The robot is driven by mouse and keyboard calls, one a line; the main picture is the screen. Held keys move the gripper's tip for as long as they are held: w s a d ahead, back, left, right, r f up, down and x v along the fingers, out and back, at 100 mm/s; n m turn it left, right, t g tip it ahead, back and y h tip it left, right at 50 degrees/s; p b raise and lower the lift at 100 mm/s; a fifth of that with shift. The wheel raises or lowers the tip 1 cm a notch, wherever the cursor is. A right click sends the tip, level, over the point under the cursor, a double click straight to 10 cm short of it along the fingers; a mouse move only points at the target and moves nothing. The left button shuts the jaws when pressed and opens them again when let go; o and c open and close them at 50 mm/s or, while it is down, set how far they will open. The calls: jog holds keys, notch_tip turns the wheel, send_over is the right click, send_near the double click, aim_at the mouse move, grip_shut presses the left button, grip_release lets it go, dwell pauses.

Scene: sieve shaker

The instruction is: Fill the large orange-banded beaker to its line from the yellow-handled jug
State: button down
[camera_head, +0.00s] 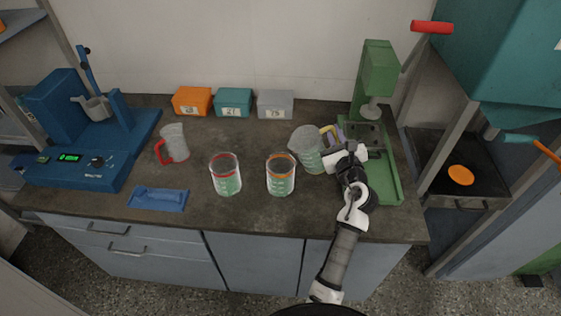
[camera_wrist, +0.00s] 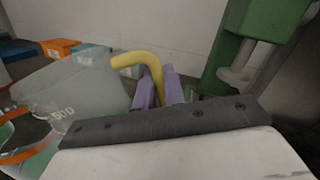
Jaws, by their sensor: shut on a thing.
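The yellow-handled jug (camera_head: 307,147) is a clear vessel in my gripper, right of the orange-banded beaker. It is tilted left, its mouth toward the beaker. In the wrist view its yellow handle (camera_wrist: 147,66) sits between the purple fingers of my gripper (camera_wrist: 160,88), which is shut on it. The large orange-banded beaker (camera_head: 280,176) stands upright on the counter with green contents. It also shows at the lower left of the wrist view (camera_wrist: 30,155), partly behind the jug. I cannot tell exactly how its contents stand against its line.
A red-banded beaker (camera_head: 226,178) stands just left of the orange-banded one. A red-handled jug (camera_head: 173,144), a blue tray (camera_head: 158,199) and a blue machine (camera_head: 80,130) are farther left. Several small boxes (camera_head: 233,103) line the wall. A green press (camera_head: 377,75) stands at right.

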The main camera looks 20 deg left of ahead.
aim_at(325, 128)
jog(key=r+n, duration=0.1)
jog(key=r, duration=0.1)
jog(key=s+a+r+n, duration=0.1)
jog(key=r, duration=0.1)
jog(key=s+a+r+n, duration=0.1)
jog(key=r, duration=0.1)
jog(key=shift+s+a+y, duration=0.1)
jog(key=shift+a+y, duration=0.15)
jog(key=shift+y, duration=0.05)
jog(key=shift+s+a+r+n, duration=0.15)
jog(key=shift+r+n, duration=0.05)
jog(key=shift+n, duration=0.1)
jog(key=n+b, duration=0.1)
jog(key=s+a+n+b, duration=0.1)
jog(key=shift+f+y+b, duration=0.15)
jog(key=shift+y+b, duration=0.25)
jog(key=shift+r+n, duration=0.2)
jog(key=shift+n, duration=0.1)
jog(key=shift+r, duration=0.2)
jog(key=shift+s+a+n+y+b, duration=0.2)
jog(key=shift+s+a+n+b, duration=0.15)
jog(key=shift+n+b, duration=0.65)
jog(key=shift+s+a+n+y+b, duration=0.2)
jog(key=shift+s+a+n+b, duration=0.3)
jog(key=shift+b, duration=0.85)
dwell(0.8)
jog(key=shift+r+n, duration=0.25)
jog(key=shift+n, duration=0.15)
dwell(1.9)
